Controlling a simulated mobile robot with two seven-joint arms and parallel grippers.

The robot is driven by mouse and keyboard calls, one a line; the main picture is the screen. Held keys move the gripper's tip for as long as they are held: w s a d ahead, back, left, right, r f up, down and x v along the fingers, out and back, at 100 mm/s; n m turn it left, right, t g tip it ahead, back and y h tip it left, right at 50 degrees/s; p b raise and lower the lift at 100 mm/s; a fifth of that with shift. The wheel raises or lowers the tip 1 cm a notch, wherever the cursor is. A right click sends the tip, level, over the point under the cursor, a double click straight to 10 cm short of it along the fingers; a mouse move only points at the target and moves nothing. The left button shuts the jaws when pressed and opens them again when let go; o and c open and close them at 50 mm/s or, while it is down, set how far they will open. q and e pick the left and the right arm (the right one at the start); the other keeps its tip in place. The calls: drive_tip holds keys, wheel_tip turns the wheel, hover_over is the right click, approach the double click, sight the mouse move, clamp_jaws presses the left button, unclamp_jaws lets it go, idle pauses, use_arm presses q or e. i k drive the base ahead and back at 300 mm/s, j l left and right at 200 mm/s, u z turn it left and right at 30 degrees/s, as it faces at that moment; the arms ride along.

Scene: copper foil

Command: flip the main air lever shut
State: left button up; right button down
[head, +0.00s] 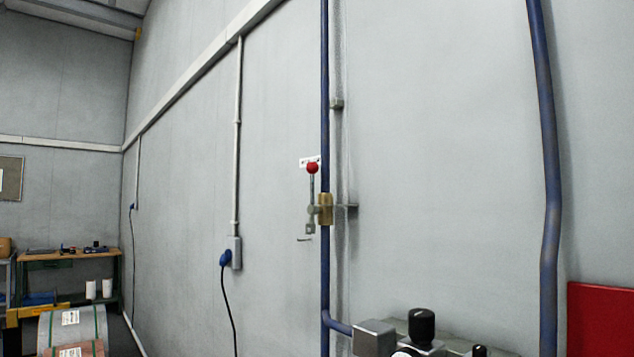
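The main air lever (311,188) is a grey arm with a red ball knob (312,168) at its top. It stands upright, roughly in line with the blue vertical pipe (325,100) just to its right. It is joined to a brass valve body (326,208) on that pipe, at the middle of the head view. A small white label (309,161) sits behind the knob. Neither of my grippers shows in the head view, and nothing touches the lever.
A blue plug with a black cable (226,258) hangs left of the valve. Below right is grey equipment with black knobs (421,326). A second blue pipe (550,200) and a red panel (600,318) are at right. A workbench (70,255) stands far left. The wall around the lever is clear.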

sight(312, 168)
drive_tip(key=i+j+z, duration=0.2)
drive_tip(key=j, duration=0.35)
drive_tip(key=j+z, duration=0.15)
drive_tip(key=j, duration=0.4)
drive_tip(key=i+j+z, duration=0.2)
drive_tip(key=j, duration=0.4)
drive_tip(key=k+l, duration=0.05)
